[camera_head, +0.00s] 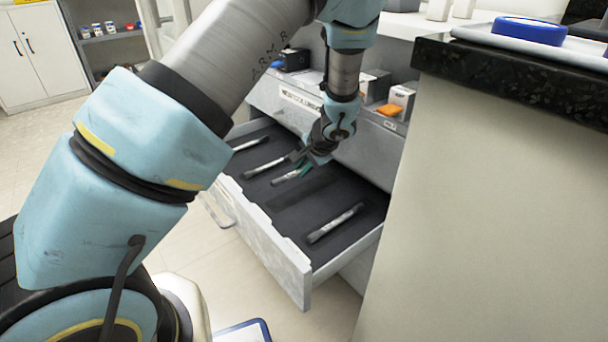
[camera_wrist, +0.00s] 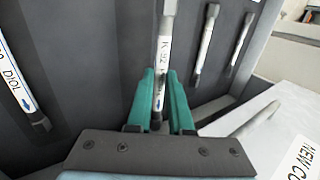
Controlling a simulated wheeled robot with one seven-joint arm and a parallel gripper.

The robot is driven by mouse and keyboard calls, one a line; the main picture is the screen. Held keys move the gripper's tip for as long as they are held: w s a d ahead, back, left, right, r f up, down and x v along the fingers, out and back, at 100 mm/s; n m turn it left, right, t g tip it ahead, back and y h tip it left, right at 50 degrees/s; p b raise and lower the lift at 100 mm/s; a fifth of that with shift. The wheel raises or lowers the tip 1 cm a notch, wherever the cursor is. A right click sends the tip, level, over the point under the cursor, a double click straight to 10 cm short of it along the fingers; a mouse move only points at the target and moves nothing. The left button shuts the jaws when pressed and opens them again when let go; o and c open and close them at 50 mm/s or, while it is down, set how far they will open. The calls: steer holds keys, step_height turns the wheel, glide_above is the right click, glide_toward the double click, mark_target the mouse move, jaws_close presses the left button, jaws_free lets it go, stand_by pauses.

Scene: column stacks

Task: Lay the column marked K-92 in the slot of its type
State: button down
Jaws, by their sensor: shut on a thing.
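The column marked K-92 (camera_wrist: 165,42) is a thin pale rod with a dark-lettered label. My gripper (camera_wrist: 160,82) has its teal fingers shut on it, one on each side. In the head view my gripper (camera_head: 304,170) is over the open drawer (camera_head: 289,253), with the column (camera_head: 285,177) at its fingers. Whether the column touches the drawer floor is unclear. Another column (camera_wrist: 18,85), with a blue mark and a label that seems to read D101, lies to the left in the wrist view. Two more columns (camera_wrist: 206,42) (camera_wrist: 242,45) lie to the right, their markings unreadable.
The dark drawer floor (camera_head: 300,208) has bare room between the held column and the nearest column (camera_head: 335,223). The cabinet front behind carries a label beginning NEW (camera_head: 300,99). Small boxes (camera_head: 402,97) stand above it. A counter (camera_head: 510,80) rises at right.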

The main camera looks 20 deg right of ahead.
mark_target(299, 193)
steer(key=shift+f+b, duration=2.2)
steer(key=shift+f, duration=0.65)
steer(key=shift+f+b, duration=0.35)
steer(key=shift+f, duration=0.05)
steer(key=c, duration=0.7)
jaws_free()
steer(key=shift+c, duration=0.2)
steer(key=shift+s, duration=0.1)
steer(key=shift+s+f, duration=0.1)
steer(key=shift+f, duration=0.05)
